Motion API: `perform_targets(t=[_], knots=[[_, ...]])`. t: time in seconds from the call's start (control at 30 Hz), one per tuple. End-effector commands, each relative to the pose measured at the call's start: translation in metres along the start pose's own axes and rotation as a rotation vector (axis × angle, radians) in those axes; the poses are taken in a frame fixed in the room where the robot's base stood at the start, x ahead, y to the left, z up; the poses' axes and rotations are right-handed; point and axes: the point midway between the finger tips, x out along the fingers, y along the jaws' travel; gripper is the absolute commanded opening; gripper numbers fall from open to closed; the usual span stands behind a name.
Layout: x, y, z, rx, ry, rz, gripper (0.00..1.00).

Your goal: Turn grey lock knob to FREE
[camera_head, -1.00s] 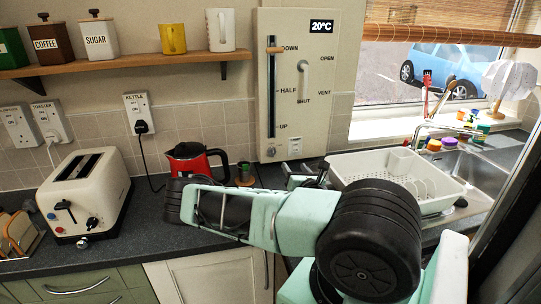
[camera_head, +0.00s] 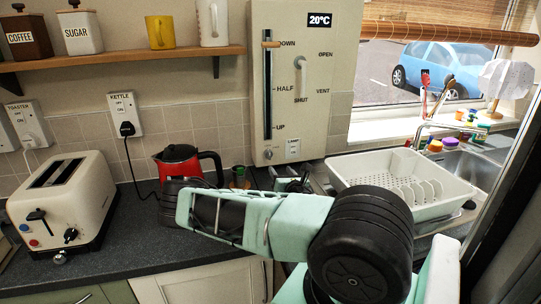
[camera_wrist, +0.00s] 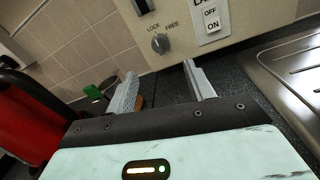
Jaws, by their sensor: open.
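The grey lock knob (camera_wrist: 160,43) is at the bottom of the cream wall panel (camera_head: 340,60), between the printed words LOCK on its left and FREE on its right. Its pointer seems turned toward the LOCK side, though it is small. The knob also shows in the head view (camera_head: 267,154), at the panel's lower left. My gripper (camera_wrist: 158,82) is open and empty in the wrist view, its two fingers apart and pointing toward the panel. The knob lies beyond the fingertips, between them and apart from them. In the head view my arm hides most of the gripper.
A LAMP-type switch (camera_wrist: 211,18) marked OFF and ON sits right of the knob. A red kettle (camera_head: 180,160) and a toaster (camera_head: 62,195) stand left on the dark counter. A dish rack (camera_head: 400,180) is beside the sink at right. A small green-topped item (camera_wrist: 94,92) is near the left finger.

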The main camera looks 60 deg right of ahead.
Motion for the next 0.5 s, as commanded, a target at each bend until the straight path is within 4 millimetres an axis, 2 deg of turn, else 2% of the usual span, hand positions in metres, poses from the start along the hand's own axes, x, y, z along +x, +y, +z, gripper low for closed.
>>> perform_targets(t=[0.03, 0.3, 0.5], knots=[[0.012, 0.002, 0.004, 0.003, -0.002, 0.003, 0.53], [0.068, 0.001, 0.004, 0.002, -0.001, 0.003, 0.53], [0.1, 0.001, 0.002, 0.002, 0.0, 0.001, 0.53]])
